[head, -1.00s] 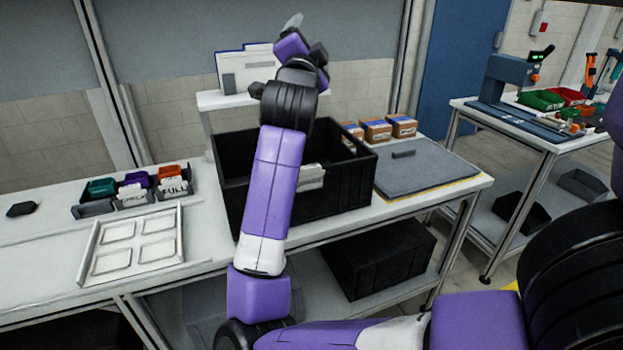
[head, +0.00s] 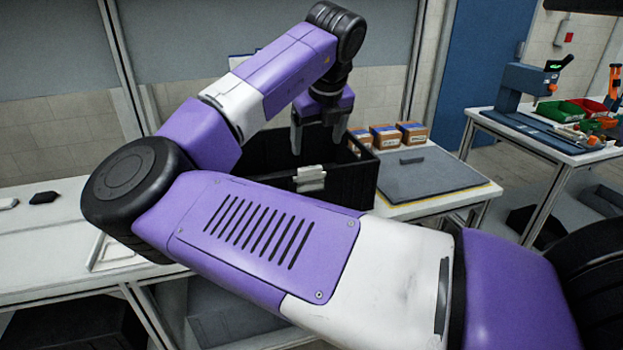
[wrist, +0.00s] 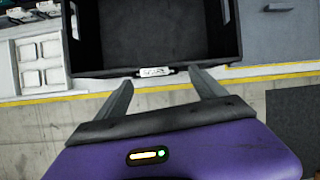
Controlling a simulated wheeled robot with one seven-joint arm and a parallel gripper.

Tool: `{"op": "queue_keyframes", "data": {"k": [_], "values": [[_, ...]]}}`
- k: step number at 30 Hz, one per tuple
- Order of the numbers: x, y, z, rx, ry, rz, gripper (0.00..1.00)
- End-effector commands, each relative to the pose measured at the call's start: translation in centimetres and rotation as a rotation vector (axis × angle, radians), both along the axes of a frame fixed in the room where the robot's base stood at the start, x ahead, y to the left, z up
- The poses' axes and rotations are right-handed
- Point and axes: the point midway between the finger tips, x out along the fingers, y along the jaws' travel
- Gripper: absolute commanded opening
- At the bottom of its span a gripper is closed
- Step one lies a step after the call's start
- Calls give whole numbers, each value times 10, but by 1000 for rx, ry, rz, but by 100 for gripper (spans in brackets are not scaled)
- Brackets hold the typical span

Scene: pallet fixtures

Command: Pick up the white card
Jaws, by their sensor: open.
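A white card (head: 310,178) sits upright at the front wall of the black crate (head: 345,190). It also shows in the wrist view (wrist: 156,72), at the middle of the crate's near wall. My gripper (head: 318,145) points down above the crate with its fingers apart and nothing between them. In the wrist view, my gripper's fingertips (wrist: 161,78) lie on either side of the card in the picture, apart from it. My arm hides part of the crate.
A grey lidded panel (head: 425,172) and several small brown boxes (head: 385,136) are right of the crate. A white tray (wrist: 41,62) and small bins (wrist: 30,12) lie left of it. The crate looks empty inside. A dark object (head: 43,197) is on the left bench.

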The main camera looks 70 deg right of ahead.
Motion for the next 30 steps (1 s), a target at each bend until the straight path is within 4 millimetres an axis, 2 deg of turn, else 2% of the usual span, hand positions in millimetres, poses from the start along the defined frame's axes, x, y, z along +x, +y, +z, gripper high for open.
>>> {"op": "queue_keyframes", "data": {"k": [5, 16, 24, 30], "values": [[2, 13, -5, 83, -41, -96, 80], [10, 2, -35, 82, -44, -109, 80], [19, -8, -69, 82, -45, -108, 80], [21, -11, -76, 80, -46, -109, 80]]}}
